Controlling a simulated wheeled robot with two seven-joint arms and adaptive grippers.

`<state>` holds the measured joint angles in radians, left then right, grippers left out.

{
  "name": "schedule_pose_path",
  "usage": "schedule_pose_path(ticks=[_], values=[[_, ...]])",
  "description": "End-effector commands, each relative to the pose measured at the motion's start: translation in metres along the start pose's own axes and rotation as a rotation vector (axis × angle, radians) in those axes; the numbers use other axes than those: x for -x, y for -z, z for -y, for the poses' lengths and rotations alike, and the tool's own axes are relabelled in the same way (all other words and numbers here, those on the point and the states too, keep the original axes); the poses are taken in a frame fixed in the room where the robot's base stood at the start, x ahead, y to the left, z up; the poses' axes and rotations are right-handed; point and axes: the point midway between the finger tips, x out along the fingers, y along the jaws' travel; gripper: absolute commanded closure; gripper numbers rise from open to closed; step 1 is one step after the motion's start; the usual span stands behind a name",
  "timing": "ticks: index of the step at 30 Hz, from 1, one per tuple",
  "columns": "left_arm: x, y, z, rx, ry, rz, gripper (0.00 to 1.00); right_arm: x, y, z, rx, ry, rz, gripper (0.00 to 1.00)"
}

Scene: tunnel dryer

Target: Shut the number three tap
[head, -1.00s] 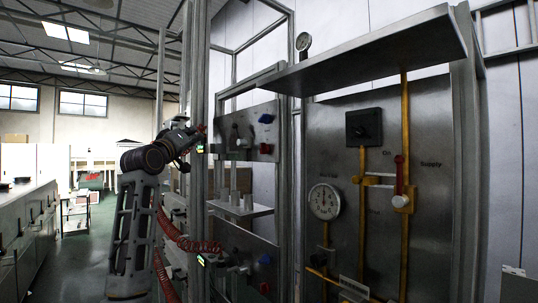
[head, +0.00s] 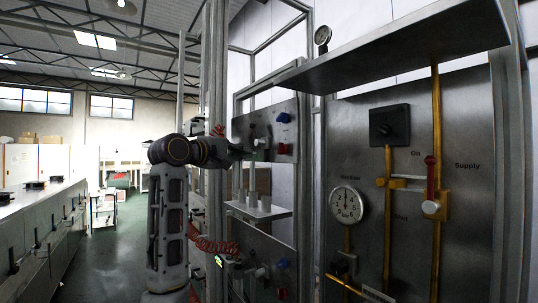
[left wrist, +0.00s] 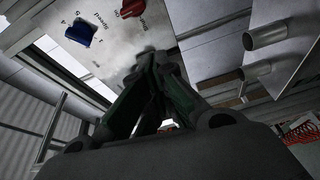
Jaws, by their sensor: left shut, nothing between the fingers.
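No tap marked three can be made out. The upper steel panel (head: 268,122) carries a blue knob (head: 284,117) and a red knob (head: 284,148). They also show in the left wrist view, the blue knob (left wrist: 82,33) at upper left and the red knob (left wrist: 133,8) at the top edge. My left gripper (head: 241,153) is shut and empty, close to the panel's lower left; the left wrist view shows its fingertips (left wrist: 152,58) in front of the panel. Contact cannot be told. My right gripper is out of view. A red-handled valve (head: 431,180) sits on the yellow Supply pipe.
Below the upper panel, a shelf (head: 258,212) bears grey cylinders. A lower panel (head: 262,262) carries more knobs. On the right board are a black square switch (head: 389,125) and a dial gauge (head: 346,204). A counter (head: 40,235) with several levers stands left; green floor lies between.

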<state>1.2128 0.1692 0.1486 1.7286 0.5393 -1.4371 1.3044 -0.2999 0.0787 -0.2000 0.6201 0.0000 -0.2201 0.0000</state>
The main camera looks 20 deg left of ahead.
Motion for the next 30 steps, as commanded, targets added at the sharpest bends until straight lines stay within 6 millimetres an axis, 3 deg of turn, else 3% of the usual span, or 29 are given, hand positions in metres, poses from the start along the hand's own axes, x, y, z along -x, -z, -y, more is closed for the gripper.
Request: schedule_pose_path(ticks=[7,21,30], values=[[0.0,0.0,0.002,0.09,0.008,0.001,1.0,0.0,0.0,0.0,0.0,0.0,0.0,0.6],[-0.001,0.0,0.001,0.098,0.006,0.001,1.0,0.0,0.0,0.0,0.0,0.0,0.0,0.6],[-0.019,0.0,0.001,0.098,0.007,0.002,1.0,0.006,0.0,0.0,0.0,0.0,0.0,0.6]])
